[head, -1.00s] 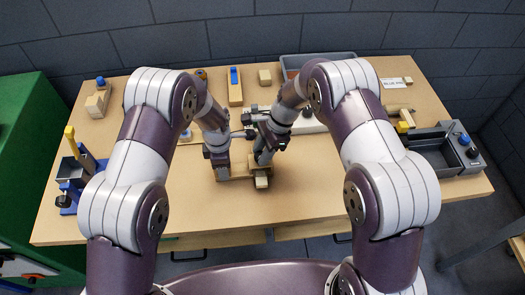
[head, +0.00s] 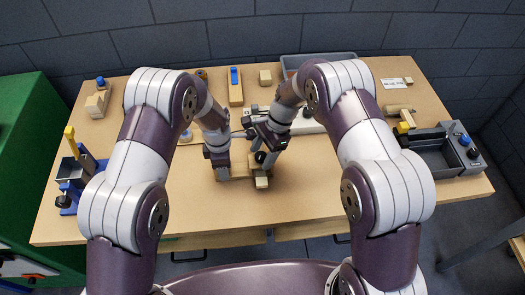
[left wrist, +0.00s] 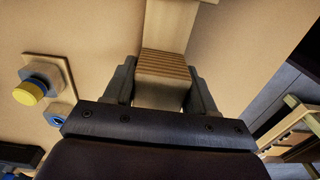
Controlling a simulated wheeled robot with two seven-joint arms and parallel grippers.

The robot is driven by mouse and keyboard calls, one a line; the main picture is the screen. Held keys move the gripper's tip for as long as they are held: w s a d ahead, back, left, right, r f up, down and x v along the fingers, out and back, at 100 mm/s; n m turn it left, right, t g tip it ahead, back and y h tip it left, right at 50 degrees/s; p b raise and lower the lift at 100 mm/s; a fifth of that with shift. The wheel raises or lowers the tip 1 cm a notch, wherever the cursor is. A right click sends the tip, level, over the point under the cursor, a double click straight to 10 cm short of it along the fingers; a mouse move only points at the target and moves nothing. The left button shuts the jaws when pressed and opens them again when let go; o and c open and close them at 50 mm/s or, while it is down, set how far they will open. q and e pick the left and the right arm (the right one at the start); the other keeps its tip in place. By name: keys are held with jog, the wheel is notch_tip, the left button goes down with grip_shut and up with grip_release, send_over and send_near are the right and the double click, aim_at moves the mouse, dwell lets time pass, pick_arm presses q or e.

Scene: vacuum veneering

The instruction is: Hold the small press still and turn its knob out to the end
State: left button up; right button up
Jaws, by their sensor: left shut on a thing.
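The small wooden press (head: 238,166) lies on the table in front of me, with a black knob (head: 260,157) at its right end, above a small wooden block end. My left gripper (head: 218,168) is shut on the press's left end. In the left wrist view the fingers (left wrist: 160,95) sit on both sides of a wooden block with a ribbed edge, part of the press (left wrist: 168,25). My right gripper (head: 266,150) is at the knob, with a finger close beside it. Whether its fingers grip the knob is too small to tell.
A blue-and-grey device (head: 75,178) stands at the left, a grey tray (head: 440,160) at the right. A blue-topped wooden block (head: 235,86), a small wooden block (head: 265,77) and a grey bin (head: 318,58) are at the back. The table's front strip is clear.

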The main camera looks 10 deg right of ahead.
jog(key=v, duration=0.7)
jog(key=shift+d+r, duration=0.15)
jog(key=shift+r, duration=0.1)
